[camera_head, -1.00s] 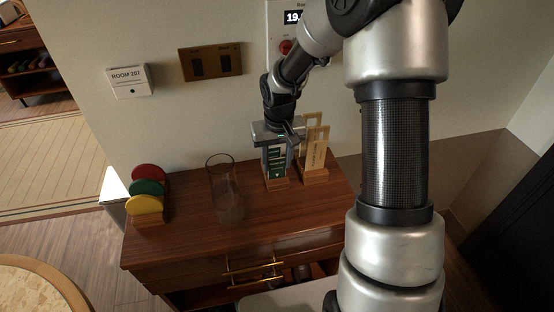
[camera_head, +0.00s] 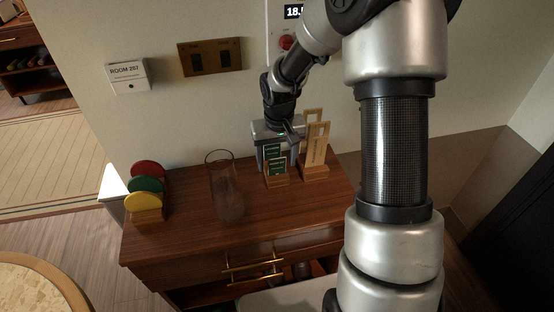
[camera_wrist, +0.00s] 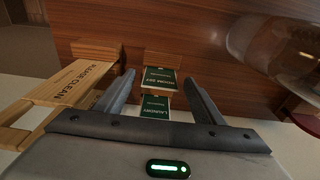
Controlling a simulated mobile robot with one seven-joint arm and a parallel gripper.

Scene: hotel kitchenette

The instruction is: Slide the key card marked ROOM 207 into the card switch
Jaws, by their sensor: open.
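Two green cards with white lettering stand in a small wooden holder (camera_head: 277,181) on the cabinet top. In the wrist view one card (camera_wrist: 156,105) reads LAUNDRY; I cannot read the other card (camera_wrist: 160,78) for sure. My gripper (camera_wrist: 160,74) is open, with one finger on each side of the cards and nothing clearly gripped. In the head view my gripper (camera_head: 275,138) is above and behind the holder. A white box marked ROOM 207 (camera_head: 128,77), with a dark spot below the lettering, is on the wall at left. I cannot make out its slot.
A wooden stand with tall pale tags (camera_head: 317,150) is close beside my gripper on the right. A clear glass vase (camera_head: 229,195) stands left of the holder. Red, green and yellow discs (camera_head: 146,185) stand farther left. A brown switch panel (camera_head: 211,57) is on the wall.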

